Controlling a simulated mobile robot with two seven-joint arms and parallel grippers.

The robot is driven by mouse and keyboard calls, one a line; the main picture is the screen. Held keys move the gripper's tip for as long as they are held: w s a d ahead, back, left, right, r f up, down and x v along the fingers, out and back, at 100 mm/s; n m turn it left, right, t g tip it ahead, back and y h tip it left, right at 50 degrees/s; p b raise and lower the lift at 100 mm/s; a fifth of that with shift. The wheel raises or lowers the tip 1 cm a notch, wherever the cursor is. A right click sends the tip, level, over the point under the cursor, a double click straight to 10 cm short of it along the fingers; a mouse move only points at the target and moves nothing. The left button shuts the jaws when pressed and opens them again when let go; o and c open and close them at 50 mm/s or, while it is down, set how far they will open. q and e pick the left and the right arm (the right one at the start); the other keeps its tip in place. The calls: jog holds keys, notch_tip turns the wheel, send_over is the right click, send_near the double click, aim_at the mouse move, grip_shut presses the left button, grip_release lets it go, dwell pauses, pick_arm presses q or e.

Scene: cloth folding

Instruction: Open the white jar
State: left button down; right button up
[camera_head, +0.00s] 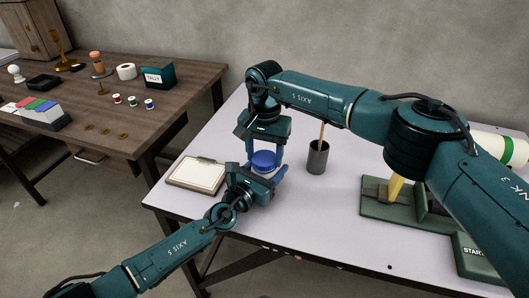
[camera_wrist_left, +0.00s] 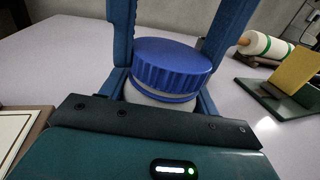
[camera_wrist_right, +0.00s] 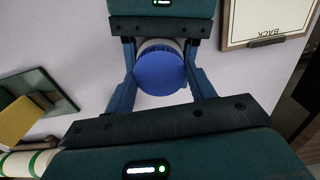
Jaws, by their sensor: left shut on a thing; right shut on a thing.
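The white jar (camera_wrist_left: 150,99) stands upright on the light table, with a ribbed blue lid (camera_wrist_left: 172,65) on top. In the head view the lid (camera_head: 263,158) shows between my two grippers. My left gripper (camera_head: 265,170) comes in low from the front and is shut on the jar's white body. My right gripper (camera_head: 264,148) reaches down from above and is shut on the lid, its fingers on either side. The right wrist view looks onto the lid (camera_wrist_right: 160,70) between those fingers. A thin blue ring shows under the lid. The fingers hide most of the jar body.
A clipboard (camera_head: 197,174) lies left of the jar. A dark cup (camera_head: 317,158) with a stick stands to its right. A green fixture (camera_head: 378,212) with a yellow piece is farther right, near a white roll (camera_head: 490,147). A brown side table (camera_head: 185,82) holds several small items.

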aim_at(265, 157)
jog(key=shift+r, duration=0.15)
jog(key=shift+r, duration=0.95)
jog(key=shift+r, duration=2)
pick_arm(q)
jog(key=shift+c, duration=1.4)
grip_release()
jog(key=shift+s+a, duration=0.2)
jog(key=shift+s, duration=0.1)
pick_arm(e)
jog(key=shift+r, duration=0.1)
pick_arm(q)
jog(key=p+v, duration=0.1)
jog(key=v, duration=1)
jog(key=shift+s+a, duration=0.1)
jog(key=shift+s, duration=0.05)
pick_arm(e)
jog(key=shift+r, duration=0.55)
